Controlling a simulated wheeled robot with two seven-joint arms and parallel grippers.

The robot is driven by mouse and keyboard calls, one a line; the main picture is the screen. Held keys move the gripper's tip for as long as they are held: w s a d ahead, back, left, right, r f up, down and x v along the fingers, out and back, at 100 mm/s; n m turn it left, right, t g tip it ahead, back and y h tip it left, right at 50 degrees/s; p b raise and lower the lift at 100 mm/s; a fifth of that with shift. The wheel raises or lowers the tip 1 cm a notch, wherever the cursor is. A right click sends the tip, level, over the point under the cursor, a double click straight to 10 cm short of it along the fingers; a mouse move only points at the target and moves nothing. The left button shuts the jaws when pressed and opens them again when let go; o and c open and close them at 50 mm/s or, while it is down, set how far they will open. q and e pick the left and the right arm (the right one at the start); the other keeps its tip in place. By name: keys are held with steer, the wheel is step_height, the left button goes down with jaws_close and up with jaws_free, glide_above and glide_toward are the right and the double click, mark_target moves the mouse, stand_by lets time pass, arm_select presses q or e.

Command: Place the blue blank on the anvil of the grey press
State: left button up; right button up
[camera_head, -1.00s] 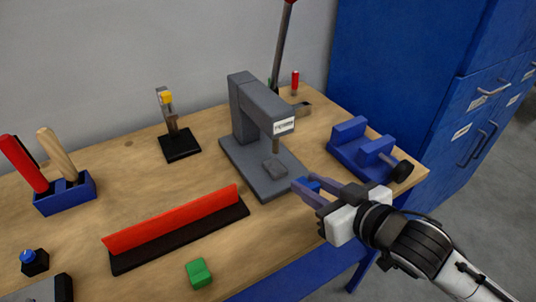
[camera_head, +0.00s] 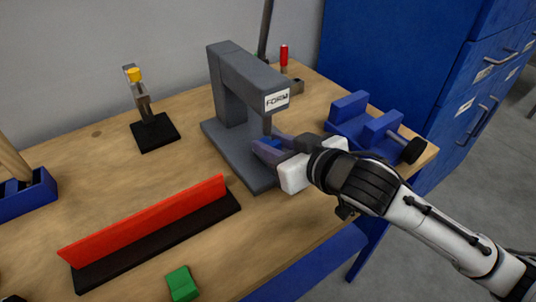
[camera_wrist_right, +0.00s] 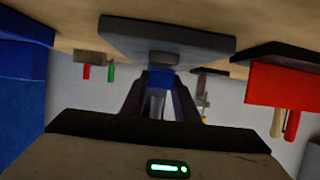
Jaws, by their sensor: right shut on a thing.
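The grey press (camera_head: 228,75) stands on the bench with its ram over its base plate (camera_head: 213,135). My right gripper (camera_head: 268,146) is shut on the blue blank (camera_head: 270,144), under the press head. In the right wrist view the blue blank (camera_wrist_right: 158,78) sits between the fingertips, right by the anvil (camera_wrist_right: 163,58), a small grey block on the base plate (camera_wrist_right: 120,36). I cannot tell whether blank and anvil touch. In the head view the gripper hides the anvil. My left gripper is not in view.
A blue vise (camera_head: 350,118) stands right of the press, near my right arm. A red bar on a black base (camera_head: 150,220) and a green block (camera_head: 182,283) lie at the front. A black-based clamp (camera_head: 154,132) stands left. Blue cabinets (camera_head: 400,60) stand behind.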

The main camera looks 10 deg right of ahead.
steer(key=shift+f, duration=0.3)
steer(key=o, duration=1)
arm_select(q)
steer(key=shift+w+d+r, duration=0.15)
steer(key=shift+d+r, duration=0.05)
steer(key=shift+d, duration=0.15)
